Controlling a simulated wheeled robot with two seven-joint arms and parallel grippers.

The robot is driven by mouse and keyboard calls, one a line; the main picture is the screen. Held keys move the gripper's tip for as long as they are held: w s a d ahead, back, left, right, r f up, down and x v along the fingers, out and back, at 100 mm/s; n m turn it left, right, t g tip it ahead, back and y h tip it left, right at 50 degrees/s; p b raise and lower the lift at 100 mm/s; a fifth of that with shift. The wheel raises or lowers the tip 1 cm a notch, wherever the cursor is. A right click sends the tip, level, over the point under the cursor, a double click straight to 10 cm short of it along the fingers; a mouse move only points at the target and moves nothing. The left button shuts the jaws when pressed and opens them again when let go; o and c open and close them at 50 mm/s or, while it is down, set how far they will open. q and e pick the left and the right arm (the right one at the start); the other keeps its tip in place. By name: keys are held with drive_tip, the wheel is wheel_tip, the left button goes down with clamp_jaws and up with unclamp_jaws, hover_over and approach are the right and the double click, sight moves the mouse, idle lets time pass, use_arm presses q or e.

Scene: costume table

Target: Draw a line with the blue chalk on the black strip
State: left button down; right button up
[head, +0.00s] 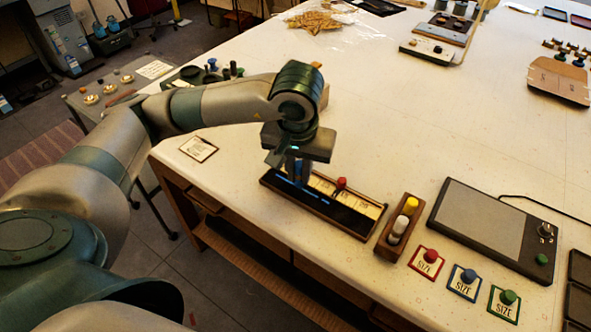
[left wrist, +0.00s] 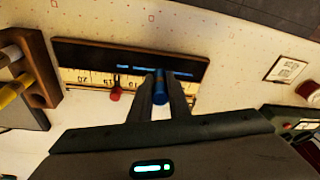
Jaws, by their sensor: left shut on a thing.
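My left gripper (head: 296,176) is shut on the blue chalk (left wrist: 160,88), which shows as a blue cylinder between the fingertips in the left wrist view. The fingers point down over the black strip (head: 345,217), a long dark board near the table's front edge. The strip also shows in the left wrist view (left wrist: 85,52). Blue marks (left wrist: 140,69) lie on it beside the chalk, in a broken row along its length. I cannot tell whether the chalk tip touches the strip. My right gripper is not in view.
A pale ruler (left wrist: 90,77) with a red knob (head: 341,183) runs along the strip. A wooden holder (head: 384,245) with yellow and white chalks stands to the right. Size cards with knobs (head: 425,262) and a dark tablet (head: 485,225) lie beyond. The table's middle is clear.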

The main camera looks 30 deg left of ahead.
use_arm(q)
drive_tip(key=shift+d, duration=0.25)
drive_tip(key=shift+d, duration=0.15)
idle(0.3)
drive_tip(key=shift+s+d+b, duration=0.1)
drive_tip(key=shift+d+b, duration=0.4)
drive_tip(key=shift+d, duration=0.1)
drive_tip(key=shift+f, duration=0.1)
drive_tip(key=shift+d, duration=0.1)
drive_tip(key=shift+f, duration=0.1)
drive_tip(key=shift+f+b, duration=0.1)
drive_tip(key=shift+b, duration=0.2)
